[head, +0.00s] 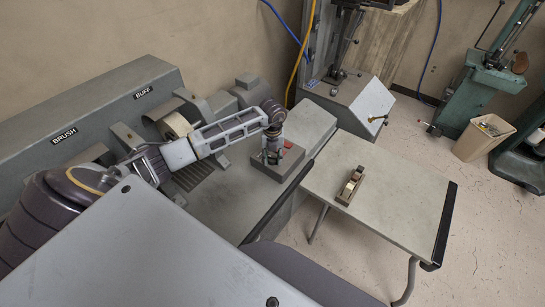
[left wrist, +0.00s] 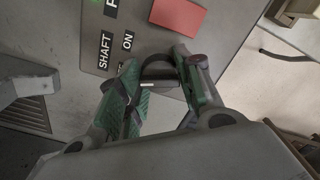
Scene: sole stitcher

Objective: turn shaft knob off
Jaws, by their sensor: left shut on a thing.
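My left gripper (head: 271,156) is at the control box (head: 285,167) on the machine's grey top, its arm reaching across from the left. In the left wrist view, my left gripper's green-padded fingers (left wrist: 162,90) stand on either side of the dark shaft knob (left wrist: 158,72) and are shut on it. Labels "SHAFT" (left wrist: 104,50) and "ON" (left wrist: 128,41) show beside the knob. The "OFF" lettering is not readable, and a finger covers part of the panel. In the head view the gripper hides the knob. My right gripper is not in view.
A red plate (left wrist: 178,14) lies on the panel close to the knob. Brush and buff wheels (head: 173,125) stand behind my left arm. A grey chair (head: 300,274) is in front.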

